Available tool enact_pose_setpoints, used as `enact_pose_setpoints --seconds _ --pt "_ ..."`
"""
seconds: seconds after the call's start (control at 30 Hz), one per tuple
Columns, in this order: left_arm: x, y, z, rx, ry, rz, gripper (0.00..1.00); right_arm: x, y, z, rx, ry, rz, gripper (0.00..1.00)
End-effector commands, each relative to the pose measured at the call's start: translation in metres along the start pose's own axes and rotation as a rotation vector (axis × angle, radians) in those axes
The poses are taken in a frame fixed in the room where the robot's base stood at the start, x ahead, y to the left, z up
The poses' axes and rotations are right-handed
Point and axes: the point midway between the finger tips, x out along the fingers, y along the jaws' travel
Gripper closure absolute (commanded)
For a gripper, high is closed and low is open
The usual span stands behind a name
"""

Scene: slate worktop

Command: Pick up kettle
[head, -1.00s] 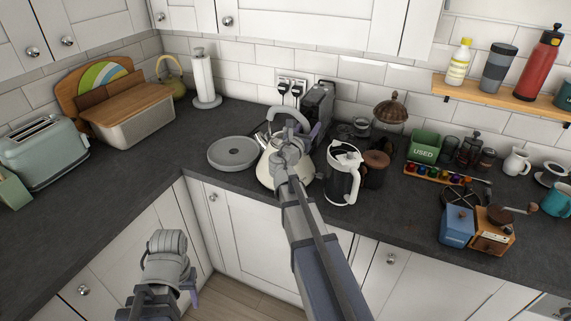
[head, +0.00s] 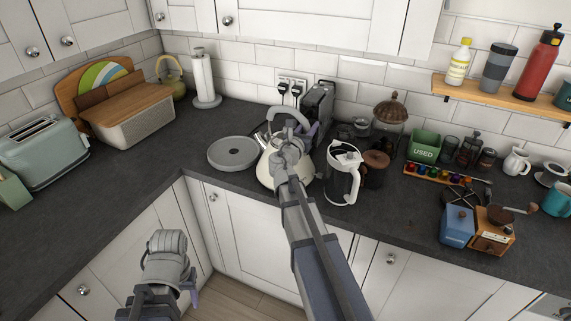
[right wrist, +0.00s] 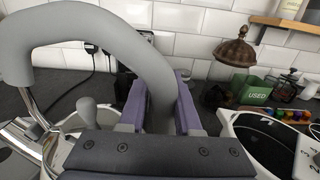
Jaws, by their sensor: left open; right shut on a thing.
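The cream-white kettle (head: 267,168) with a thick grey curved handle stands near the front edge of the dark worktop, beside a round grey plate. My right arm reaches over it and hides part of its body. My right gripper (right wrist: 160,110) is shut on the kettle's grey handle, which passes between its purple fingers in the right wrist view. In the head view this gripper (head: 308,132) is mostly hidden behind my wrist. I cannot tell whether the kettle's base touches the worktop. My left gripper (head: 192,296) is open, low in front of the cabinets, its fingers mostly hidden.
The round grey plate (head: 232,153) lies left of the kettle. A white-framed glass jug (head: 341,175) stands close on its right. A grey appliance (head: 318,101) and plugged-in sockets (head: 291,90) are behind. The worktop to the left front is clear.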

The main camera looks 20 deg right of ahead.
Motion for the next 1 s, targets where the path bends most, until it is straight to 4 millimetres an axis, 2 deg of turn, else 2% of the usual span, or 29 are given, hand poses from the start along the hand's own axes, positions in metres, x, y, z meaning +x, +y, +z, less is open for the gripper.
enact_pose_setpoints --seconds 0.73,1.0 --pt "-0.002 0.0 0.0 0.0 0.0 0.0 0.46 0.0 0.0 0.002 0.005 0.0 0.001 1.0" --pt "-0.013 -0.001 0.001 0.0 0.0 0.0 0.46 0.0 0.0 0.013 0.004 -0.001 0.0 1.0"
